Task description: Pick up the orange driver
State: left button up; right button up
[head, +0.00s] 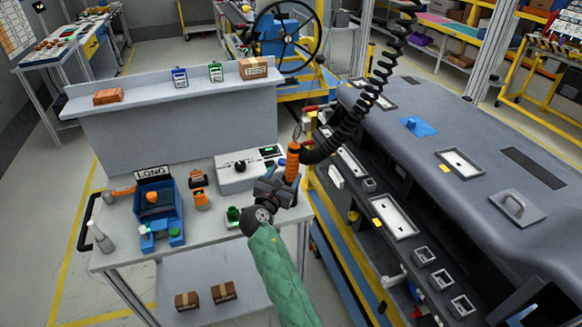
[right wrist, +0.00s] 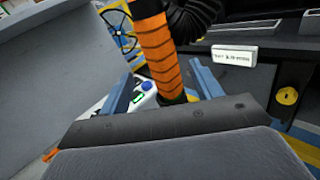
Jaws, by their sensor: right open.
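The orange driver (head: 292,163) hangs upright from a black coiled cable at the right edge of the workbench. In the right wrist view the orange, ribbed driver body (right wrist: 157,50) stands between the two blue-grey fingers of my right gripper (right wrist: 163,85). Gaps show between the driver and the fingers, mainly on the left side. In the head view my right gripper (head: 281,187) is at the driver's lower part, with its green-sleeved arm coming up from below. The driver's lower end is hidden by the gripper. My left gripper is not in view.
The dark dashboard module (head: 465,130) stands close on the right. The workbench (head: 215,214) on the left holds a blue bin (head: 172,212) labelled LONG, a grey box (head: 236,178) and an orange-and-black tool (head: 200,190). A black hose (head: 330,145) curves beside the driver.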

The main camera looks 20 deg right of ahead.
aim_at(289, 169)
jog(key=shift+w+d+f, duration=0.2)
jog(key=shift+w+d, duration=0.05)
jog(key=shift+w, duration=0.05)
jog(key=shift+b+x, duration=0.65)
jog(key=shift+x, duration=0.6)
jog(key=b+x, duration=0.2)
jog(key=x, duration=0.1)
jog(key=shift+d, duration=0.15)
jog(key=shift+w+d+r, duration=0.1)
jog(key=shift+w+d, duration=0.35)
jog(key=shift+w, duration=0.15)
jog(key=c, duration=1.2)
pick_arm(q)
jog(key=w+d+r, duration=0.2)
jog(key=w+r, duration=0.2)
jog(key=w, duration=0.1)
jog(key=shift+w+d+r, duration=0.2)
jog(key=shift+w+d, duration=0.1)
pick_arm(e)
grip_shut()
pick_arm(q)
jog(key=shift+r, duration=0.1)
pick_arm(e)
jog(key=shift+r, duration=0.15)
